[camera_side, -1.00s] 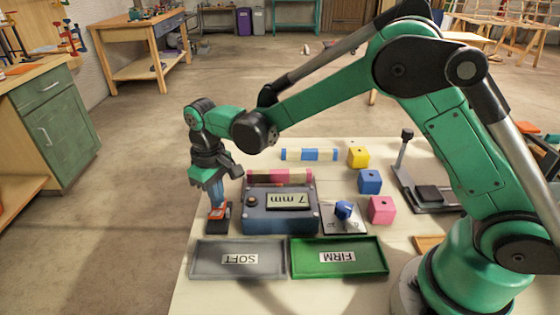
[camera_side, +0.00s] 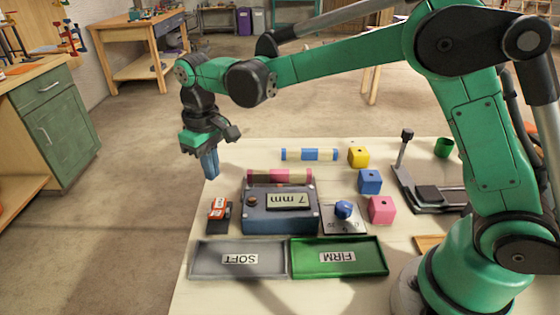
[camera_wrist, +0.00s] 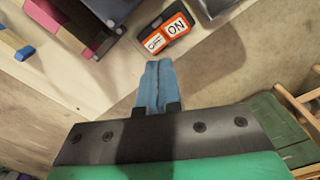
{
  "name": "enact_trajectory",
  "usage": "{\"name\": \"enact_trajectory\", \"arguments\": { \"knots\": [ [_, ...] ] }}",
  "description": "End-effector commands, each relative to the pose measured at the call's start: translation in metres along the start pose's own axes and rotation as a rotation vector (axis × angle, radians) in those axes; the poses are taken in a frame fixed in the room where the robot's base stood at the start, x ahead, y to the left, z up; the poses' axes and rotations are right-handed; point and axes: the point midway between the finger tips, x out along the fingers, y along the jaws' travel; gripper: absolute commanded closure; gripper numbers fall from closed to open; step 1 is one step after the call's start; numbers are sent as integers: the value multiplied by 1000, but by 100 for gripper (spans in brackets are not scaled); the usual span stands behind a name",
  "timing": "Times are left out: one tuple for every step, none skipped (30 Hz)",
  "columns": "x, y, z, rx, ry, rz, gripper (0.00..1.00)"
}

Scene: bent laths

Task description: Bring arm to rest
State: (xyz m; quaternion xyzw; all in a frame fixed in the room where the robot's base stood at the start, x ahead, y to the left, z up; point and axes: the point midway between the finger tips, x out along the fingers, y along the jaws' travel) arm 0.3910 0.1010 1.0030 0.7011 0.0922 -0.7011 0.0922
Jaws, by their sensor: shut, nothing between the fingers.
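My gripper (camera_side: 209,163) hangs in the air above the table's left edge in the side view, its blue fingers together and empty. It shows in the wrist view (camera_wrist: 155,85) too, the fingers pressed shut with nothing between them. Below it on the table is a small switch box (camera_side: 218,210) with an orange rocker. The gripper is apart from the switch and touches nothing.
A grey box with a "7 mm" display (camera_side: 289,200) stands right of the switch. A grey SOFT tray (camera_side: 238,271) and a green FIRM tray (camera_side: 368,260) lie in front. Pink (camera_side: 382,209), blue (camera_side: 369,181) and yellow (camera_side: 358,157) blocks stand to the right. Striped laths lie behind.

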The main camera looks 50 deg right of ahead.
Motion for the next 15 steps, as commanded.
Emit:
{"name": "enact_trajectory", "arguments": {
  "knots": [
    [0,0,0,0,0,0,100],
    [0,0,0,0,0,0,100],
    [0,0,0,0,0,0,100],
    [0,0,0,1,2,0,100],
    [-1,1,1,3,5,0,100],
    [-4,2,3,6,13,0,100],
    [-7,4,5,10,21,0,100],
    [-10,6,8,16,33,1,100],
    [-16,9,12,25,54,1,100],
    [-21,12,16,33,72,2,100],
    [-26,16,22,43,93,3,100],
    [-33,20,30,56,125,4,100],
    [-38,24,36,67,151,6,100],
    [-42,27,42,79,178,8,100],
    [-48,31,52,93,213,11,100]
  ]
}}
